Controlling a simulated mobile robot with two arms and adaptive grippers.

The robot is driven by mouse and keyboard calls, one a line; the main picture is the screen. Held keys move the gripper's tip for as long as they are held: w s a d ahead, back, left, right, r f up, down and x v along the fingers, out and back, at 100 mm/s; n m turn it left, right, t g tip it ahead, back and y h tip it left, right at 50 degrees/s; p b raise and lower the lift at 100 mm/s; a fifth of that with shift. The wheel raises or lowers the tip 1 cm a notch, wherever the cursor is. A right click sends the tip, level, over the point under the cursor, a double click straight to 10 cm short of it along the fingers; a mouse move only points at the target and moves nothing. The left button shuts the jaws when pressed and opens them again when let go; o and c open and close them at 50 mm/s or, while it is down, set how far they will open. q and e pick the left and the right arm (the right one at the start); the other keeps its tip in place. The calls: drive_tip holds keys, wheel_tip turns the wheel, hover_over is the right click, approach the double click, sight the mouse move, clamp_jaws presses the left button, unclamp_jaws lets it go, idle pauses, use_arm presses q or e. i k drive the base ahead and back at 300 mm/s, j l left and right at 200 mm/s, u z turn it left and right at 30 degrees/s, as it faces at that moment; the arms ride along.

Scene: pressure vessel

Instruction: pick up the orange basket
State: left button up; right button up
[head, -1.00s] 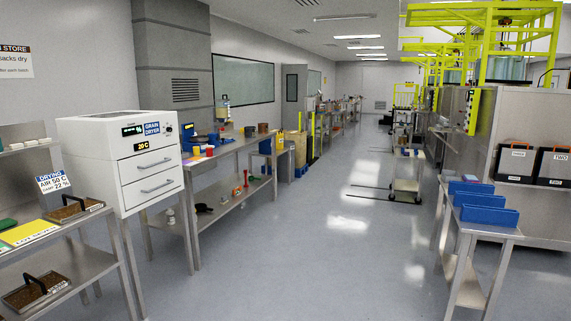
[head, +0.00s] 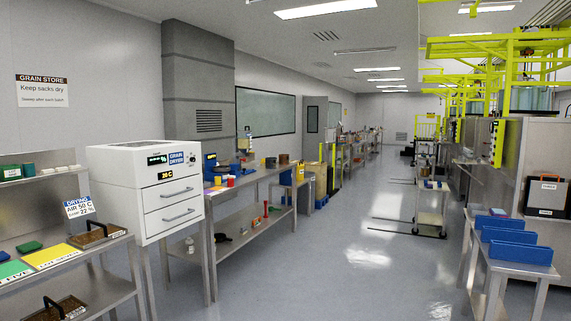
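I cannot make out an orange basket for certain in the head view. Small red and orange containers (head: 231,181) stand on the long steel bench (head: 255,178) beyond the grain dryer, too small to identify. A yellow container (head: 299,172) stands farther along the same row. Neither of my grippers is in view.
The white grain dryer (head: 145,190) and a steel rack (head: 95,292) with trays stand at left. A low steel table with blue holders (head: 519,250) is at right. A wheeled cart (head: 430,205) stands in the aisle. The grey floor (head: 330,280) between is clear.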

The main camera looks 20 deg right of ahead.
sight(283, 159)
drive_tip(key=i+l+z, duration=0.4)
drive_tip(key=i, duration=0.3)
drive_tip(key=i+z, duration=0.35)
drive_tip(key=i, duration=6.7)
drive_tip(key=i+l+u, duration=0.25)
drive_tip(key=i, duration=0.45)
drive_tip(key=i+l+u, duration=0.25)
drive_tip(key=i, duration=0.4)
drive_tip(key=i+l+u, duration=0.3)
drive_tip(key=i+l, duration=0.35)
